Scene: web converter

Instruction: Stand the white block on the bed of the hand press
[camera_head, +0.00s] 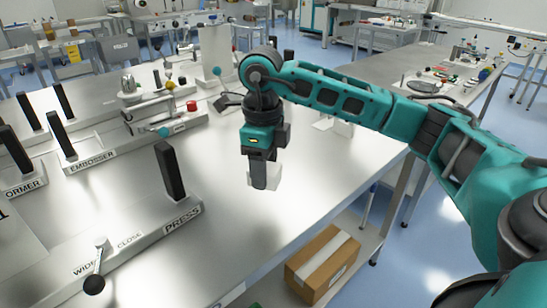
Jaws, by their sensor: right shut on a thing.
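My right gripper (259,178) hangs down over the steel table near its right side. It is shut on the white block (273,178), which shows partly behind and beside the dark fingers. The gripper and block are to the right of the station labelled PRESS (182,214), which has a black upright post (171,172) and a lever with a black knob marked WIDE and CLOSE. The bed of the press is not clearly made out. I cannot tell whether the block touches the table. My left gripper is not in view.
The stations labelled EMBOSSER (92,156) and FORMER (22,188) stand at the left with black posts. A device with a red knob (192,105) stands farther back. A cardboard box (322,264) lies on the lower shelf. The steel table (235,235) is bare in front of the gripper.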

